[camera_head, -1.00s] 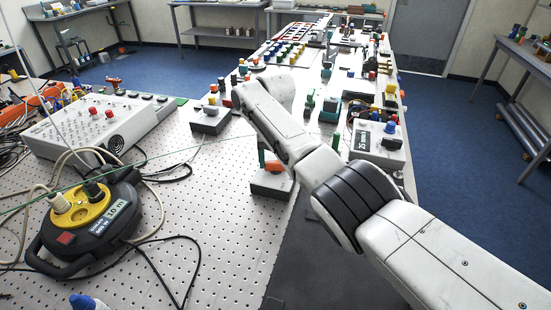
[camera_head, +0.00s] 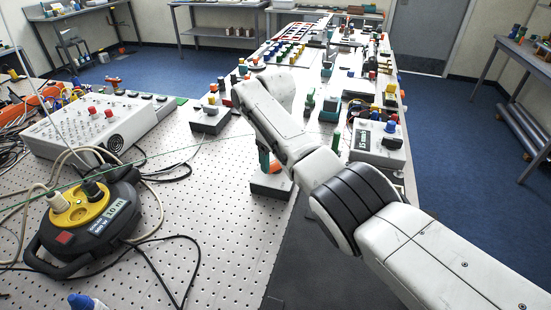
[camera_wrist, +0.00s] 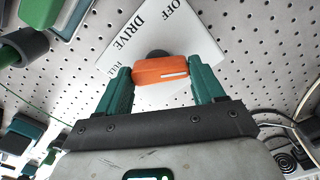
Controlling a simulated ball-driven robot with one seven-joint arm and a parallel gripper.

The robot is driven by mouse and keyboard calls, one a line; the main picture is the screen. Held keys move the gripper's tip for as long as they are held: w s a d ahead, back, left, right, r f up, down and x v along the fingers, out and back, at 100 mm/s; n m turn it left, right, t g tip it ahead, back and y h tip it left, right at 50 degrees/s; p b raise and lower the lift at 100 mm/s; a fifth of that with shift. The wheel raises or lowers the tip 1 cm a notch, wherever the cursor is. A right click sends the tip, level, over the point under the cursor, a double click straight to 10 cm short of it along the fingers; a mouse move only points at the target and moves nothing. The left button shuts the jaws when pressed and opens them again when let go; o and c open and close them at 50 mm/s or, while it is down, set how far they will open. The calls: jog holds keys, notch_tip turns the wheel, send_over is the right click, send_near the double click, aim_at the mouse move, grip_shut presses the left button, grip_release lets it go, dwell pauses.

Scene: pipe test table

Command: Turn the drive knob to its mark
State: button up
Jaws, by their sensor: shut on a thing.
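The drive knob (camera_wrist: 165,70) is an orange bar handle with a white line along its face. It sits on a pale plate (camera_wrist: 125,38) printed with "OFF", "DRIVE" and a partly covered third word. In the wrist view my gripper (camera_wrist: 160,76) has its two green fingers at the knob's two ends, shut on it. In the head view my arm hides most of the knob; a bit of orange (camera_head: 266,162) shows above a dark base (camera_head: 270,187). The mark itself cannot be made out.
A cable reel (camera_head: 85,225) with loose cables and a white control box (camera_head: 100,125) stand to the left. The perforated table is bare around the knob's base.

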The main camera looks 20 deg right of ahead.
aim_at(276, 161)
jog(key=n, duration=1.2)
jog(key=shift+d+n, duration=0.1)
jog(key=shift+n, duration=0.2)
jog(key=shift+r, duration=0.1)
dwell(0.3)
jog(key=o, duration=1)
jog(key=shift+o, duration=0.2)
jog(key=shift+b, duration=0.3)
notch_tip(276, 161, up, 11)
jog(key=b, duration=0.1)
